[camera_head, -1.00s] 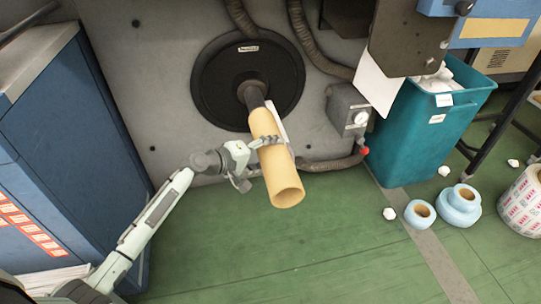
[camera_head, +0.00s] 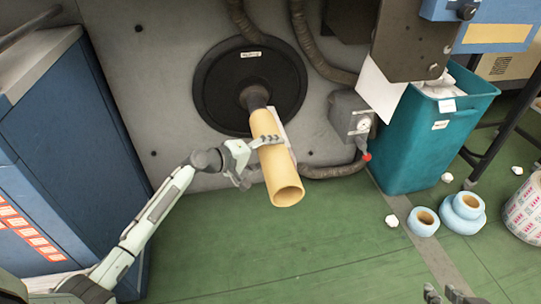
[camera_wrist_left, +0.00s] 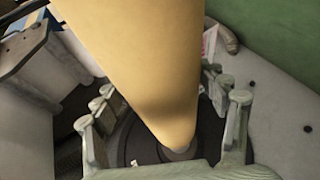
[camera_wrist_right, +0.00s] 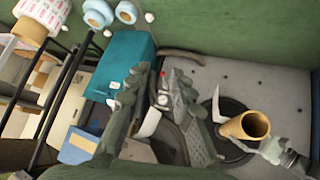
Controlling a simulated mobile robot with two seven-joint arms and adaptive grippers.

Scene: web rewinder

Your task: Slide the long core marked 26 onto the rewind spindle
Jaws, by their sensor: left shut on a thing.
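The long tan core (camera_head: 276,170) points out from the dark round rewind plate (camera_head: 223,95), its open near end facing down toward me. Its far end meets the grey spindle (camera_head: 256,98), part of which shows bare by the plate. How far the spindle reaches inside is hidden, and no 26 mark is readable. My left gripper (camera_head: 259,155) is shut on the core from its left side. In the left wrist view the core (camera_wrist_left: 150,60) passes between the fingers. My right gripper (camera_wrist_right: 162,92) is open and empty, with its fingertips at the head view's bottom right.
Blue rolls (camera_head: 462,212) and a printed roll (camera_head: 526,208) lie on the floor at right. A blue cabinet (camera_head: 80,150) is at left.

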